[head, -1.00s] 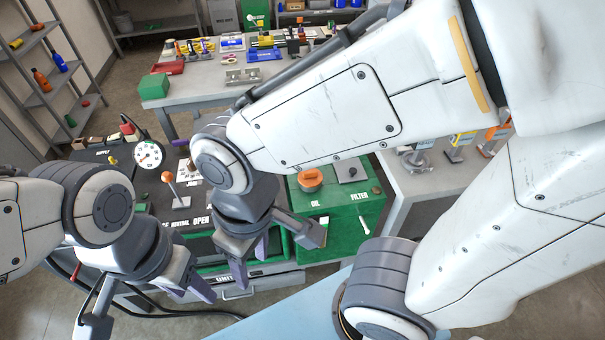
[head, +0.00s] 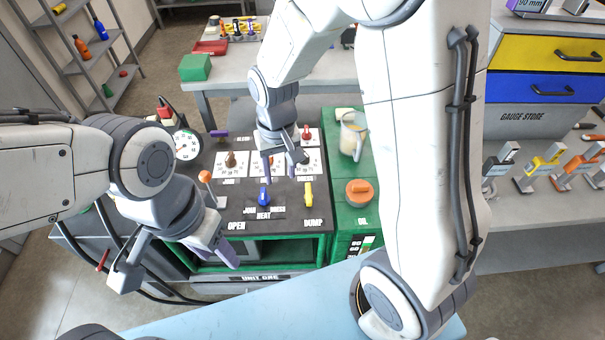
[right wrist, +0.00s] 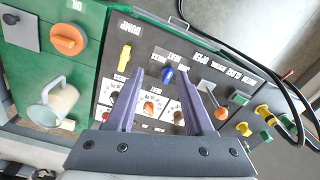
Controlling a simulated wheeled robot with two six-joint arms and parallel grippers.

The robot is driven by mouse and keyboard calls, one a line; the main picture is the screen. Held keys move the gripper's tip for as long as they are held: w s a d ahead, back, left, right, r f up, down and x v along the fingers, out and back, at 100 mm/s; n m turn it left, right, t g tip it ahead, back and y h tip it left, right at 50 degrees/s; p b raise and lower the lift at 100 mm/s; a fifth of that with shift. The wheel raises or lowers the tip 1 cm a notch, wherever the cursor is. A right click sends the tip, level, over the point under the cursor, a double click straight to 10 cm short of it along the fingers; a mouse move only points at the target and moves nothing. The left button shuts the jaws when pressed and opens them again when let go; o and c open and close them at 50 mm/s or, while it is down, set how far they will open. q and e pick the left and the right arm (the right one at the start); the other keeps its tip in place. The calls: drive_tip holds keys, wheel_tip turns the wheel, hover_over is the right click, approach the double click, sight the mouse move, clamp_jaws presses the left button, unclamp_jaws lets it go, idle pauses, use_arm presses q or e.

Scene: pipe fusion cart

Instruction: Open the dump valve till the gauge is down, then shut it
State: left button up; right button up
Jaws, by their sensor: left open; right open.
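The dump valve's yellow handle (head: 309,195) stands above the word DUMP at the front right of the dark panel. It also shows in the right wrist view (right wrist: 123,57), left of the fingers. The round white gauge (head: 186,145) is at the panel's back left; its reading is too small to tell. My right gripper (head: 283,168) is open and empty over the panel, behind the yellow handle and apart from it. Its spread fingers (right wrist: 166,82) show in the right wrist view. My left gripper (head: 178,265) is open and empty in front of the panel's left side.
A blue knob (head: 264,196) sits left of the yellow handle. An orange-topped lever (head: 207,186) is further left, and a red knob (head: 306,133) is behind. The green top to the right holds a jug (head: 353,135) and an orange oil cap (head: 359,191).

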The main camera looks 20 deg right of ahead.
sight(309, 192)
drive_tip(key=w+d+f+m, duration=0.3)
drive_tip(key=w+d+f, duration=0.3)
drive_tip(key=d+f, duration=0.35)
use_arm(q)
drive_tip(key=shift+w+d+r+p, duration=0.25)
drive_tip(key=shift+d+r+p, duration=0.2)
drive_tip(key=shift+d+p, duration=0.2)
use_arm(e)
wheel_tip(309, 192, down, 10)
drive_tip(key=shift+a+r, duration=0.15)
clamp_jaws()
